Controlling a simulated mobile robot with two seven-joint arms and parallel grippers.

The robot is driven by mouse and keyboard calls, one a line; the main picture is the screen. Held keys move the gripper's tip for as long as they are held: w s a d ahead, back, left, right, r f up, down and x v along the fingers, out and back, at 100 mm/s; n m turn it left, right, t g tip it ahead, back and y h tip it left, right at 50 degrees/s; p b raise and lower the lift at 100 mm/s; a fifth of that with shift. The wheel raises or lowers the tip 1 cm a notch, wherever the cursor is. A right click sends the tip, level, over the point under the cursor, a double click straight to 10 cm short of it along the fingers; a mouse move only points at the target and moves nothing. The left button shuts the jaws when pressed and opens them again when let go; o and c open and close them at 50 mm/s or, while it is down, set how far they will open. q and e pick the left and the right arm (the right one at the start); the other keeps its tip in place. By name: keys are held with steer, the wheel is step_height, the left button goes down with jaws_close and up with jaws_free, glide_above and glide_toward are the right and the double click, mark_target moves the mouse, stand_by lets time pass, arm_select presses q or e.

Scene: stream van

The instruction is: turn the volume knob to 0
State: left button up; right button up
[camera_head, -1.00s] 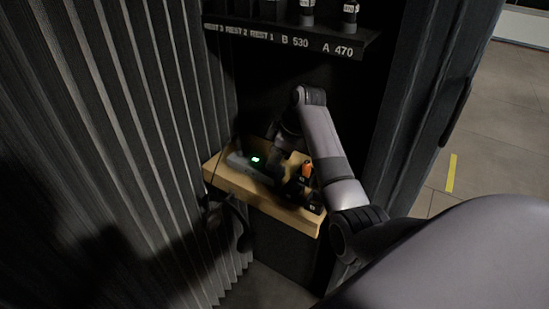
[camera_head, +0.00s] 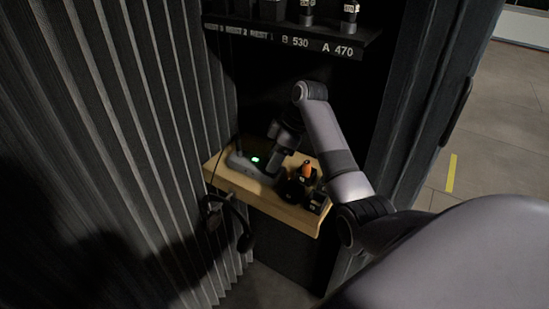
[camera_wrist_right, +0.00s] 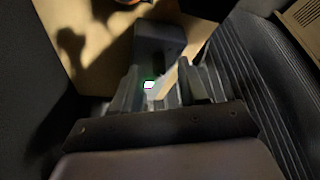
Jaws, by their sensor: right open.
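A grey box-shaped device (camera_head: 245,163) with a small green-lit display (camera_head: 255,159) sits on a wooden shelf (camera_head: 285,212). I cannot make out the volume knob in either view. My right gripper (camera_head: 272,168) is at the device, just right of the display, pointing down. In the right wrist view the gripper (camera_wrist_right: 160,88) is open, with a finger on each side of the bright display (camera_wrist_right: 149,85) and the device body (camera_wrist_right: 160,42) beyond. I cannot tell whether the fingers touch the device. My left gripper is not in view.
A black holder with an orange-topped item (camera_head: 306,170) stands right of the device. Black headphones (camera_head: 240,225) hang at the shelf's front left. A labelled upper shelf (camera_head: 300,40) is above the arm. A pleated curtain (camera_head: 130,150) borders the left.

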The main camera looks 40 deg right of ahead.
steer(key=v, duration=0.6)
steer(key=shift+r, duration=0.3)
steer(key=shift+s+d, duration=0.1)
